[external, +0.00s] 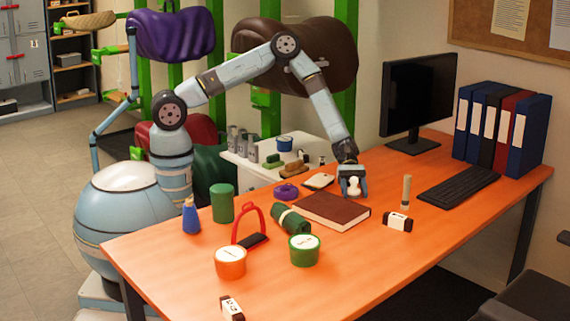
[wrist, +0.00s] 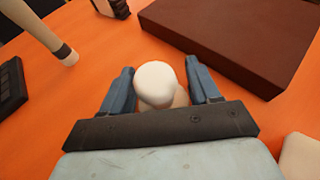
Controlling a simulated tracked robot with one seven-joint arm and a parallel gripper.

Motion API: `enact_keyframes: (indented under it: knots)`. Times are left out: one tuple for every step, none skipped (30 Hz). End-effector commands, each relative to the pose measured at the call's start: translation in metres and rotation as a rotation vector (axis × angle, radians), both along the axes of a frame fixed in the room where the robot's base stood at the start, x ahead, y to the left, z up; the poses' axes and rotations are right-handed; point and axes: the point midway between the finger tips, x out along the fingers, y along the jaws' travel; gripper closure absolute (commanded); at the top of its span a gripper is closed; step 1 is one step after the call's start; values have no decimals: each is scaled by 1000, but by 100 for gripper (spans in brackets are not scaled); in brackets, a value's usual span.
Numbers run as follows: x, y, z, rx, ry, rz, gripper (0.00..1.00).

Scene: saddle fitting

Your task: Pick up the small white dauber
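The small white dauber (external: 354,187) stands behind the brown book on the orange table. It has a round white head (wrist: 153,82) over a pale beige lower part, which is partly hidden by my gripper in the wrist view. My gripper (external: 353,184) reaches down over it from above. In the wrist view my gripper (wrist: 159,88) has one blue finger on each side of the dauber. Whether the dauber's lower part touches my gripper is hidden.
The brown book (external: 331,211) lies close in front. A beige stick with a dark band (external: 406,192) stands to the right, near a white-and-black block (external: 397,222). The keyboard (external: 459,185) and monitor (external: 418,95) are farther right. A pale flat item (external: 318,181) lies left.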

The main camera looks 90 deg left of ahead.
Motion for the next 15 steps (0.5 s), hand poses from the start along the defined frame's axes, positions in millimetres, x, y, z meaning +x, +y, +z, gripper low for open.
enact_keyframes:
  knots:
    - [0,0,0,0,0,0,44]
    - [0,0,0,0,0,0,47]
    - [0,0,0,0,0,0,51]
    - [0,0,0,0,0,0,54]
    - [0,0,0,0,0,0,56]
    - [0,0,0,0,0,0,60]
    - [0,0,0,0,0,0,63]
    - [0,0,0,0,0,0,66]
    - [0,0,0,0,0,0,70]
    - [0,0,0,0,0,0,73]
    - [0,0,0,0,0,0,75]
    - [0,0,0,0,0,0,75]
    - [0,0,0,0,0,0,76]
    - [0,0,0,0,0,0,76]
    - [0,0,0,0,0,0,76]
